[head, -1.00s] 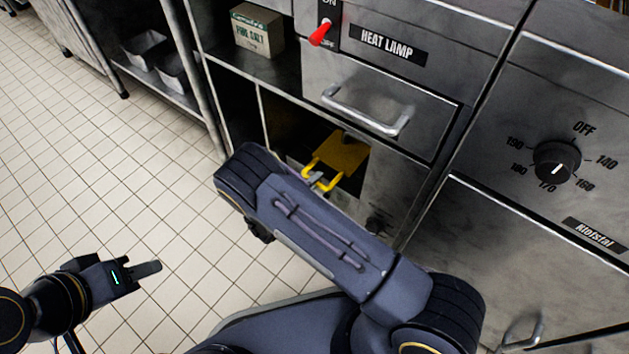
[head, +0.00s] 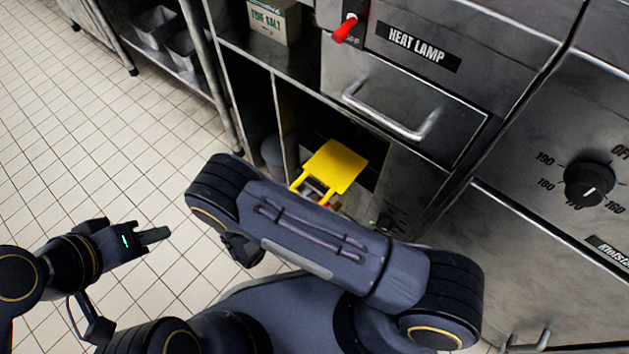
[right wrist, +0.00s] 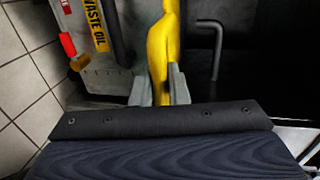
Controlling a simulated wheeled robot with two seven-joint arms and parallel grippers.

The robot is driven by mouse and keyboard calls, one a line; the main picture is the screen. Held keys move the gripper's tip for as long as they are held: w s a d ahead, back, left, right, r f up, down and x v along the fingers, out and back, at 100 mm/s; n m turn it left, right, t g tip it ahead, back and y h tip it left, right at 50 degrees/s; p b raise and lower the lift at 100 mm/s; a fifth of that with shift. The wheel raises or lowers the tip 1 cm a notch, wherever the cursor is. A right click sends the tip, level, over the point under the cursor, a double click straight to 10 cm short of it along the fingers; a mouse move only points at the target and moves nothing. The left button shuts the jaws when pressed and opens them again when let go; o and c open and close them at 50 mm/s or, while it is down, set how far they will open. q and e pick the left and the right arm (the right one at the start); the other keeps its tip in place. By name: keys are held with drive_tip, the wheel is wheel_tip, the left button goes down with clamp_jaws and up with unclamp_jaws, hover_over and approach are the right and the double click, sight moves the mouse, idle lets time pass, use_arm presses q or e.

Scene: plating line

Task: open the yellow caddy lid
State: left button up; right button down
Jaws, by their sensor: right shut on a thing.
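The yellow caddy lid (head: 336,166) shows in the low opening under the heat lamp drawer in the head view. It is a flat plate, tilted, with two yellow arms reaching towards me. The caddy body below it is mostly hidden. My right gripper (right wrist: 159,78) is shut on a yellow bar, part of the lid, in the right wrist view; in the head view my own right arm hides most of it. My left gripper (head: 150,237) is over the tiled floor, away from the caddy; it is seen edge-on, so its opening is unclear.
A drawer handle (head: 390,112) and a red switch (head: 345,28) are above the opening. A salt box (head: 273,20) stands on the shelf. A "WASTE OIL" label (right wrist: 96,24) and a bent metal rod (right wrist: 214,45) flank the yellow bar. The floor at left is clear.

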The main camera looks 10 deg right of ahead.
drive_tip(key=shift+v, duration=0.9)
drive_tip(key=shift+w+a+f, duration=0.1)
drive_tip(key=shift+f, duration=0.1)
drive_tip(key=c, duration=1.5)
unclamp_jaws()
drive_tip(key=p+v, duration=0.2)
drive_tip(key=v, duration=0.5)
drive_tip(key=shift+s+a, duration=0.25)
drive_tip(key=shift+s, duration=0.05)
